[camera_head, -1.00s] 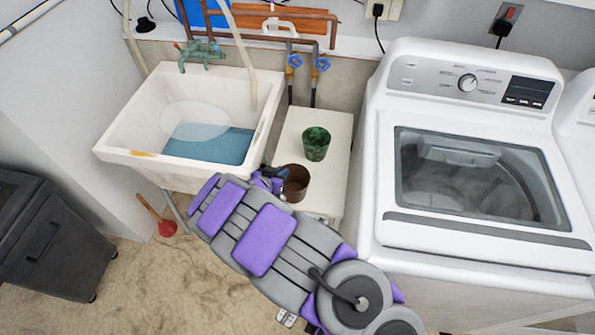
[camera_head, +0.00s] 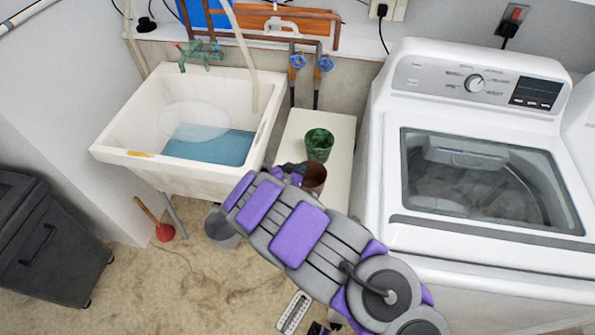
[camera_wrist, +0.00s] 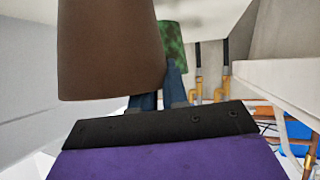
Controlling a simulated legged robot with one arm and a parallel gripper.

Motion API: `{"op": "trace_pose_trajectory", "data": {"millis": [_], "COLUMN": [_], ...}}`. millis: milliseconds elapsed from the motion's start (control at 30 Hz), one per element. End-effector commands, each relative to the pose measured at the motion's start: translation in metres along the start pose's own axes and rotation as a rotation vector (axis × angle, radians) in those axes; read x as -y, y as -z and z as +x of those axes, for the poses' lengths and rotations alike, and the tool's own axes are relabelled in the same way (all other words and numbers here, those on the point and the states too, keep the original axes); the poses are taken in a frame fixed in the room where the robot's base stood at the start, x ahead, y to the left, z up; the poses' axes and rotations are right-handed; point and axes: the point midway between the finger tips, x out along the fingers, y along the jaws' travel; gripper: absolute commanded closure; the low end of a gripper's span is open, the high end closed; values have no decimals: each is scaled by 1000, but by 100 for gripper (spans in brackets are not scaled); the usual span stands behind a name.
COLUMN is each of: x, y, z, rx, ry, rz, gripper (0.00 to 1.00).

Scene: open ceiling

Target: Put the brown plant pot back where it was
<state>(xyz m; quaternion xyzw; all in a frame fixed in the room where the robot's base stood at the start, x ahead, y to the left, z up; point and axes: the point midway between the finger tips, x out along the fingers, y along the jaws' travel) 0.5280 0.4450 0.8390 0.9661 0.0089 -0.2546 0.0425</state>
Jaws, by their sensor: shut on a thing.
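The brown plant pot (camera_head: 315,178) is over the near part of the narrow white cabinet top in the head view, close to the green pot. In the wrist view the brown pot (camera_wrist: 110,50) is large at upper left. My gripper (camera_head: 292,170) is shut on the brown pot, at its left side; my arm covers part of the pot's lower front. The blue fingers of my gripper (camera_wrist: 160,92) show beside the pot in the wrist view. I cannot tell whether the pot's base touches the cabinet. A green mottled pot (camera_head: 319,145) stands just behind it.
The white cabinet top (camera_head: 339,132) lies between the sink (camera_head: 112,148) and the washing machine (camera_head: 480,240). Pipes with blue valves (camera_head: 297,62) rise behind it.

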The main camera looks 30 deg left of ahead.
Motion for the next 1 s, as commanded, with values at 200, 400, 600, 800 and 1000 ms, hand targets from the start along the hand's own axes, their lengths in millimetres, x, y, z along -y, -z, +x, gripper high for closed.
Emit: {"op": "trace_pose_trajectory", "data": {"millis": [200, 400, 600, 800, 1000], "x": [-1, -1, 0, 2, 1], "y": [-2, -1, -1, 2, 2], "z": [0, -1, -3, -25, -59], "rx": [5, 3, 3, 0, 0], "ry": [1, 1, 2, 5, 5], "rz": [1, 1, 0, -1, -4], "gripper": [69, 59, 59, 59, 59]}}
